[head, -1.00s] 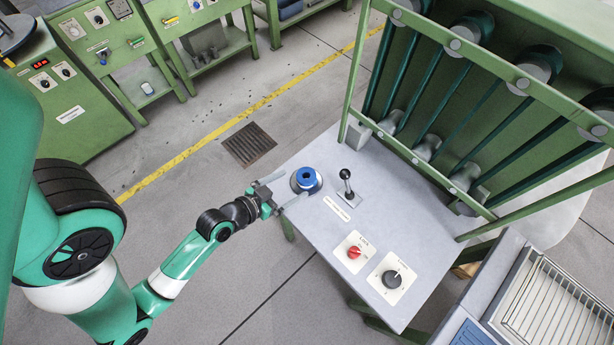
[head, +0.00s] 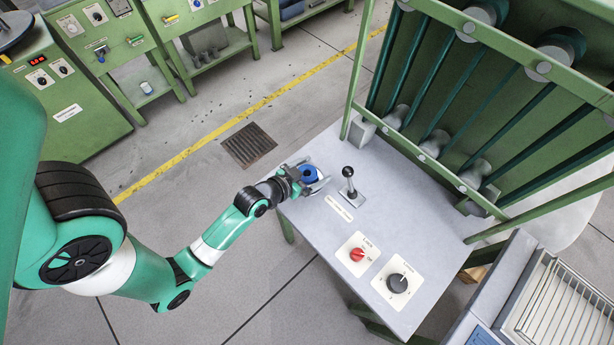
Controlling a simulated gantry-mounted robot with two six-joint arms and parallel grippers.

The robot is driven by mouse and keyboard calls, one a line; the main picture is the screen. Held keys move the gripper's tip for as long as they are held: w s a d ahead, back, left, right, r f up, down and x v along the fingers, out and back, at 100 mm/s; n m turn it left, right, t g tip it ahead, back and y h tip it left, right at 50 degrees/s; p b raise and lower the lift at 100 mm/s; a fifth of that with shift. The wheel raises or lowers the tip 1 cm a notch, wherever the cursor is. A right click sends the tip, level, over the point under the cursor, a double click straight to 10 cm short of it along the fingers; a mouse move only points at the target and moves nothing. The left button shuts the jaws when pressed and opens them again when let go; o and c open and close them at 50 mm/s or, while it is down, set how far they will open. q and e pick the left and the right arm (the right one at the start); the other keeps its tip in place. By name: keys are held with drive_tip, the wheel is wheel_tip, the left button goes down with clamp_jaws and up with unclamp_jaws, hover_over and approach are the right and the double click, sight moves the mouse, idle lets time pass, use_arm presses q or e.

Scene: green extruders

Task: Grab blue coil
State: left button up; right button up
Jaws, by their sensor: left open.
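The blue coil (head: 309,174) sits near the far left corner of the grey control table (head: 325,238). It is a small blue ring with a dark hole in the middle. My left gripper (head: 311,178) reaches in from the left, with its open fingers on either side of the coil. I cannot tell whether the fingers touch it. The gripper hides part of the coil's left side. My right gripper is not in view.
A black-knobbed lever (head: 348,182) stands just right of the coil.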

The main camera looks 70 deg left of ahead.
use_arm(q)
drive_tip(key=c, duration=1.4)
drive_tip(key=shift+r+p, duration=0.35)
drive_tip(key=shift+r, duration=0.2)
wheel_tip(320, 180, up, 3)
drive_tip(key=shift+f+p, duration=0.1)
drive_tip(key=shift+p, duration=0.8)
drive_tip(key=s+d+r+p, duration=0.2)
drive_tip(key=d+r+p, duration=0.6)
drive_tip(key=d, duration=0.5)
drive_tip(key=shift+d+r, duration=0.4)
drive_tip(key=shift+r, duration=0.2)
